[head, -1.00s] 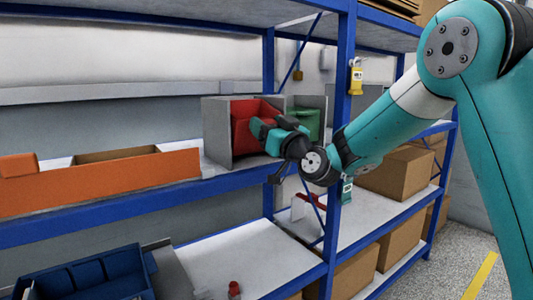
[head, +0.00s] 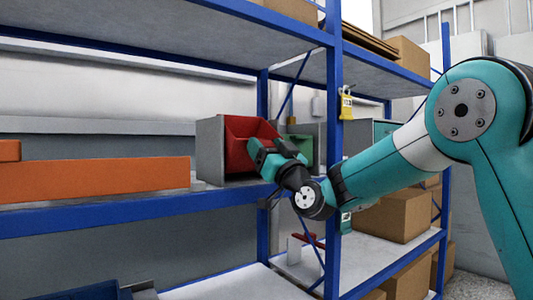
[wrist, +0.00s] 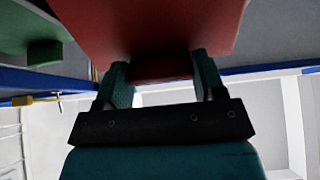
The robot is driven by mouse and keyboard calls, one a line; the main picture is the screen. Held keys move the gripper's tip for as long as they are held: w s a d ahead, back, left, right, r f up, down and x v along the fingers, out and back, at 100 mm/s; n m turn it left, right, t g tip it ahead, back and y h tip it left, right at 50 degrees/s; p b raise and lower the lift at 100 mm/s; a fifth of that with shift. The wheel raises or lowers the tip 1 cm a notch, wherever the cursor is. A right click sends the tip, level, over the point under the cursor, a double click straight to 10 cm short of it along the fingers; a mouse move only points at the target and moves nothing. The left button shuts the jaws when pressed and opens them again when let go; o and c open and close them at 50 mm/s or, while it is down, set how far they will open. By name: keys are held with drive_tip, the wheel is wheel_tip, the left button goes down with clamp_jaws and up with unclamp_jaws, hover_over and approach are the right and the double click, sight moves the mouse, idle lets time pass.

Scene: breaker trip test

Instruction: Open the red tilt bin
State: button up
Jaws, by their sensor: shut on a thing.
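The red tilt bin (head: 238,150) sits in a grey housing (head: 210,150) on the middle shelf. Its front leans out and its open top and part of its inside show in the head view. My gripper (head: 267,153) is at the front right of the bin. In the wrist view the two teal fingers of my gripper (wrist: 160,78) stand on either side of a red part of the bin (wrist: 150,35) and are shut on it. The exact part held is hidden in the head view by the fingers.
A green bin (head: 304,150) stands just right of the red one, partly behind my gripper. An orange container (head: 90,180) lies left on the same shelf.

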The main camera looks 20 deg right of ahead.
drive_tip(key=o, duration=1.3)
drive_tip(key=b+v, duration=1.2)
drive_tip(key=v, duration=0.5)
drive_tip(key=shift+s, duration=0.2)
drive_tip(key=shift+f, duration=0.1)
